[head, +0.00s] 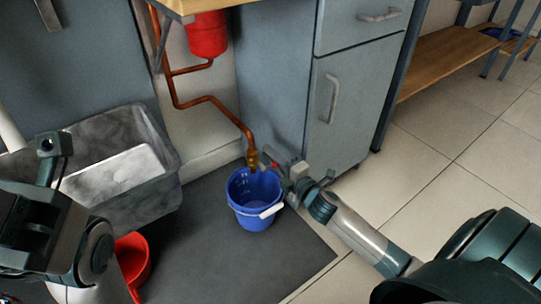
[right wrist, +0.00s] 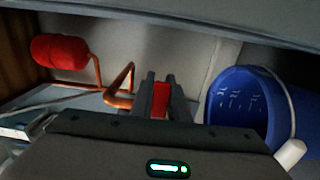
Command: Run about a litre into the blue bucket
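The blue bucket (head: 254,210) stands upright on the dark mat, below a brass tap (head: 251,158) at the end of a copper pipe. Pale marks show inside the bucket in the right wrist view (right wrist: 236,100); I cannot tell whether they are water or reflections. My right gripper (head: 275,166) is at the tap, just above the bucket's right rim. In the right wrist view its fingers (right wrist: 160,98) sit on both sides of a red tap handle (right wrist: 160,101), which fills the gap between them. My left arm is at the left edge; its fingers are not clear.
A red tank (head: 208,35) hangs on the pipe. A grey cabinet (head: 358,110) stands behind the bucket. The tiled floor at right is mostly clear.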

